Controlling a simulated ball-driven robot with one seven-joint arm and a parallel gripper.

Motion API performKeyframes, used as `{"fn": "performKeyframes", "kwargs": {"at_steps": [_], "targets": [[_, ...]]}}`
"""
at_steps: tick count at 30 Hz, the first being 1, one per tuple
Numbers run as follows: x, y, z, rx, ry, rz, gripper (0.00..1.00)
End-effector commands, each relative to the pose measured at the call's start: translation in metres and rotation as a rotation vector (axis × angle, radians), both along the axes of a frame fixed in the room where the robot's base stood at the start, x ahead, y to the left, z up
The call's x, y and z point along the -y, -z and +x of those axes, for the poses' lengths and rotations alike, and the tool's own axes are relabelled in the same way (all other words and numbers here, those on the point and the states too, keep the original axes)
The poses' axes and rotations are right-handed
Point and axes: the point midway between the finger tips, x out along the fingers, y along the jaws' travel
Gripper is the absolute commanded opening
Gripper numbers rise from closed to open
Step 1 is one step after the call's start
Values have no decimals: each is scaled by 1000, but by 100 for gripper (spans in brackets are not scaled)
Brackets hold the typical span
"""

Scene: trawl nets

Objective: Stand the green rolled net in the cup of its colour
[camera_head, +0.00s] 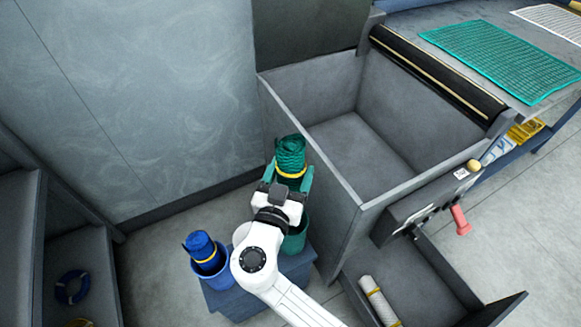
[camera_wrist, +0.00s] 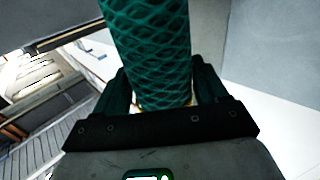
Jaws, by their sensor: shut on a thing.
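The green rolled net (camera_head: 290,152) has a yellow band and stands roughly upright in my gripper (camera_head: 291,180), which is shut on it. In the wrist view the net (camera_wrist: 150,50) rises between the two green fingers of my gripper (camera_wrist: 163,90). The green cup (camera_head: 297,238) stands on a blue stand, below the net and partly hidden by my wrist. The net appears above the cup's level; whether its lower end is inside the cup is hidden.
A blue cup (camera_head: 212,275) holding a blue rolled net (camera_head: 201,250) stands on the blue stand (camera_head: 240,302). A third, pale cup is mostly hidden by my arm. A grey bin wall (camera_head: 325,205) rises close on the right. A white rolled net (camera_head: 378,300) lies in a low tray.

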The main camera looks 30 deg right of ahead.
Motion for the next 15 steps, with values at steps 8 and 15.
{"fn": "performKeyframes", "kwargs": {"at_steps": [8, 15], "targets": [[0, 20, 0, 1, 0, -1, 20], [0, 36, 0, 3, 0, 0, 20]]}}
